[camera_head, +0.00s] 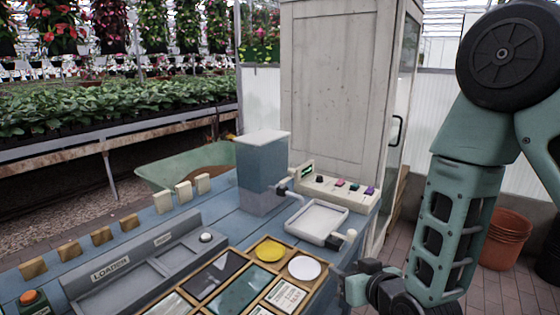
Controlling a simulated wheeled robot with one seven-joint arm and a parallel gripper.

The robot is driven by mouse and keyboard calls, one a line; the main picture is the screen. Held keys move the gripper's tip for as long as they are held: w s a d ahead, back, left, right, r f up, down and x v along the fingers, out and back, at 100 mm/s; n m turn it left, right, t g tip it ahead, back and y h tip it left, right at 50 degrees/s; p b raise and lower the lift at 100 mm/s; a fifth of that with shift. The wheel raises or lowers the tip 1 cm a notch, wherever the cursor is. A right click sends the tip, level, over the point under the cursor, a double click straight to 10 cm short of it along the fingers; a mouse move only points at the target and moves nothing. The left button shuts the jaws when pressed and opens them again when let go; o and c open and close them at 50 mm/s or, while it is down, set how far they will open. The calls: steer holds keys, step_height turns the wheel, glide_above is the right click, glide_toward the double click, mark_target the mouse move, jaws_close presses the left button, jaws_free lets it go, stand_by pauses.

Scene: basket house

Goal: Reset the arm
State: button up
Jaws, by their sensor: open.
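My arm comes down the right side of the picture, with a large dark wheel-like joint at the top and a teal link below it. My gripper (350,281) is at the lower end, low in the picture, beside the right edge of the blue table (222,216). It is open and I see nothing held in it. The gripper is small, dark and partly cut off by my own arm, so its fingers are hard to make out.
On the table stand a blue-grey bin (262,178), a white tray (317,221), a wooden sorting frame (262,290) and a grey loader (120,268). A white cabinet (338,85) stands behind. Orange pots (506,240) sit on the floor right of my arm.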

steer(key=s+a+r+n+g+p, duration=0.1)
steer(key=s+a+r+n+g, duration=0.1)
steer(key=s+a+r+g, duration=0.3)
steer(key=s+d+r+n+g+h+p, duration=0.1)
steer(key=s+d+r+g, duration=0.1)
steer(key=s, duration=0.8)
steer(key=s+d+r+n+g+h+p, duration=0.1)
steer(key=s+r+g, duration=0.4)
steer(key=s, duration=0.6)
steer(key=shift+d+r+n+h, duration=0.4)
steer(key=shift+d+r+h, duration=0.1)
steer(key=shift+r+h, duration=0.3)
